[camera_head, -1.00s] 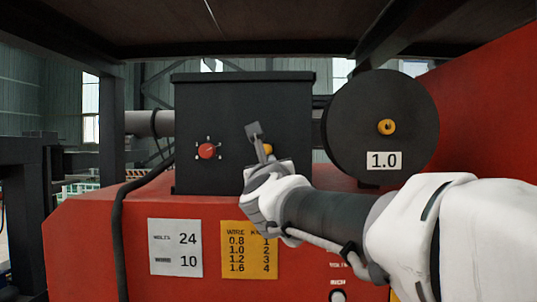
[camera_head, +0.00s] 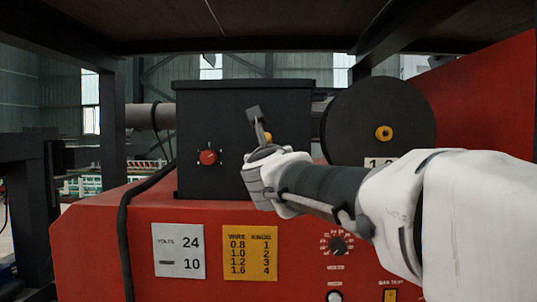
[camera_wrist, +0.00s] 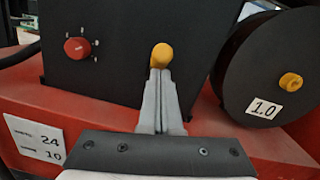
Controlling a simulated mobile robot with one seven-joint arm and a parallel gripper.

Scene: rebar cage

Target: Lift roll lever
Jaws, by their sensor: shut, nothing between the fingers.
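The roll lever appears to be the yellow-ended part on the front of the black box (camera_head: 215,125). In the wrist view, its yellow end (camera_wrist: 161,54) sits just beyond my fingertips. My wrist partly hides this spot in the head view.
A red knob (camera_head: 208,157) is left of the lever. A black wire spool (camera_head: 372,115) labelled 1.0 (camera_wrist: 264,108) stands to the right. The red machine body (camera_head: 110,225) carries white and yellow plates (camera_head: 249,250) below. A dark beam crosses overhead.

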